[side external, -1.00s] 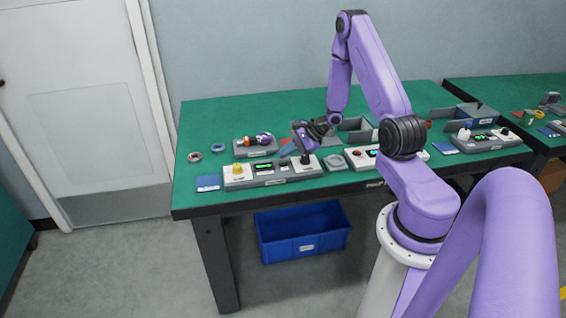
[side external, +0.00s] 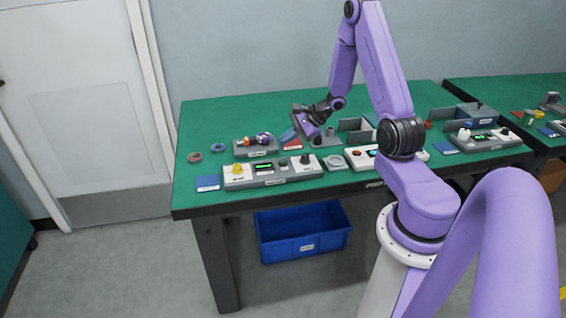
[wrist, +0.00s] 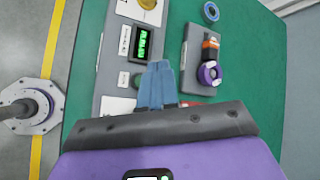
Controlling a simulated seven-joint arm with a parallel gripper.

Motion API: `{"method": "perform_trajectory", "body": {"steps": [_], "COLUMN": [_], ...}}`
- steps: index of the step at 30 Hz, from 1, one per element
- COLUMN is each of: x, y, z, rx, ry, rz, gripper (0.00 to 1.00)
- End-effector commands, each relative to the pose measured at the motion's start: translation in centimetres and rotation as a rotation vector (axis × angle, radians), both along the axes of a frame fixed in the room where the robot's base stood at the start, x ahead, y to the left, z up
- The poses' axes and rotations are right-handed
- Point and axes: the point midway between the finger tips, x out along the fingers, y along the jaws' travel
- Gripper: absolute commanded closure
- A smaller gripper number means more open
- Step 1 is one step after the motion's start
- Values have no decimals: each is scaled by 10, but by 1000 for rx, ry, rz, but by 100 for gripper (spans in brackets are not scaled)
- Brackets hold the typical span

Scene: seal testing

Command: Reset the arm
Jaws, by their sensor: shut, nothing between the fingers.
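My gripper (side external: 286,136) is raised above the green table (side external: 215,122), behind the right part of a grey tester box (side external: 285,179). Its blue fingers are together with nothing between them; they also show in the wrist view (wrist: 157,84), pointing up the picture. The tester has a yellow button (side external: 238,169), a lit green display (side external: 264,167) and a black knob (side external: 305,159). My gripper is clear of the knob. In the wrist view my gripper body hides the lower part of the scene.
A grey holder (side external: 242,152) with orange and purple parts stands behind the tester. Grey open boxes (side external: 357,125) stand to the right. A blue bin (side external: 303,246) is under the table. The back left is clear.

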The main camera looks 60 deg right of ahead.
Motion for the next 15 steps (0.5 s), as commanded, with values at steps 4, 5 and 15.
{"method": "perform_trajectory", "body": {"steps": [4, 5, 15], "x": [0, 0, 1], "y": [0, 0, 7], "z": [0, 0, 2], "rx": [0, 0, -3], "ry": [0, 0, -4], "rz": [0, 0, 29], "gripper": [100, 100, 100]}}
